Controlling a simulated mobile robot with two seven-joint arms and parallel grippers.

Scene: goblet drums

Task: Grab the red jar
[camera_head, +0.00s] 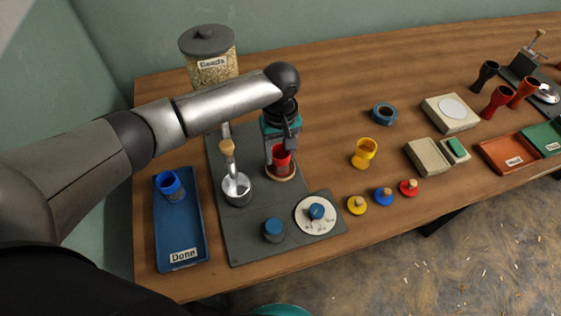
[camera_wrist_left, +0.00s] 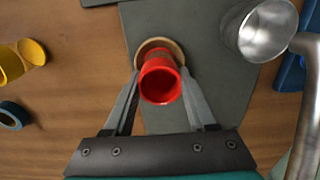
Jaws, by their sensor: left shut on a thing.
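The red jar (camera_head: 280,156) is a small goblet-shaped cup with an open top. It stands on a round wooden ring (camera_head: 281,173) on the dark grey board. In the left wrist view the red jar (camera_wrist_left: 160,81) sits between the two fingers, with its mouth facing the camera. My left gripper (camera_head: 290,143) comes down on it from above and is shut on it, one finger on each side. In the head view the gripper hides part of the jar. My right gripper is in neither view.
A metal cup (camera_head: 237,189) with a wooden-knobbed lever stands left of the jar. A blue tray (camera_head: 180,237) marked "Done" holds a blue jar (camera_head: 171,186). A dial (camera_head: 316,214) and a blue knob (camera_head: 274,230) are in front.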

